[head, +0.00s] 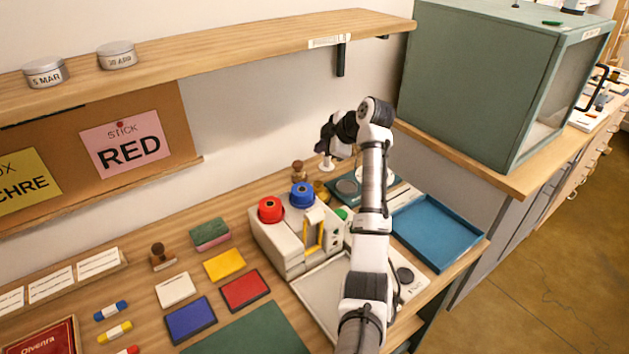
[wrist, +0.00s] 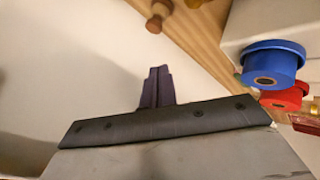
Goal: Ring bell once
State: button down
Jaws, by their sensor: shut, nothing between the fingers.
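My gripper (head: 323,147) is raised over the back of the table near the wall. In the wrist view its dark fingers (wrist: 157,88) are together with nothing between them. A small brass-coloured thing (head: 320,189), which may be the bell, stands on the table behind the blue spool, below my gripper. It is partly hidden, so I cannot tell for sure. No bell shows clearly in the wrist view. My gripper appears to touch nothing.
A pale machine with a red spool (head: 270,209) and a blue spool (head: 301,194) stands beside my arm. A wooden-handled stamp (head: 298,171) stands behind it. A blue tray (head: 437,231) lies right. A shelf (head: 230,50) overhangs left; a green cabinet (head: 480,90) stands at the back right.

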jog(key=shift+f, duration=0.1)
jog(key=b, duration=0.5)
send_near(317, 182)
jog(key=shift+w+a+f, duration=0.65)
jog(key=shift+w+a, duration=0.35)
jog(key=shift+w+a+f, duration=0.65)
jog(key=shift+w+a, duration=0.3)
jog(key=shift+a, duration=0.05)
jog(key=shift+f, duration=0.15)
jog(key=shift+f+b, duration=0.3)
jog(key=shift+s+f+b, duration=0.25)
jog(key=shift+f+b, duration=0.45)
jog(key=shift+f, duration=0.25)
dwell(1.1)
jog(key=shift+r, duration=0.2)
dwell(0.3)
notch_tip(317, 182, up, 5)
jog(key=p, duration=0.3)
jog(key=shift+w+f, duration=0.1)
jog(key=shift+w, duration=0.05)
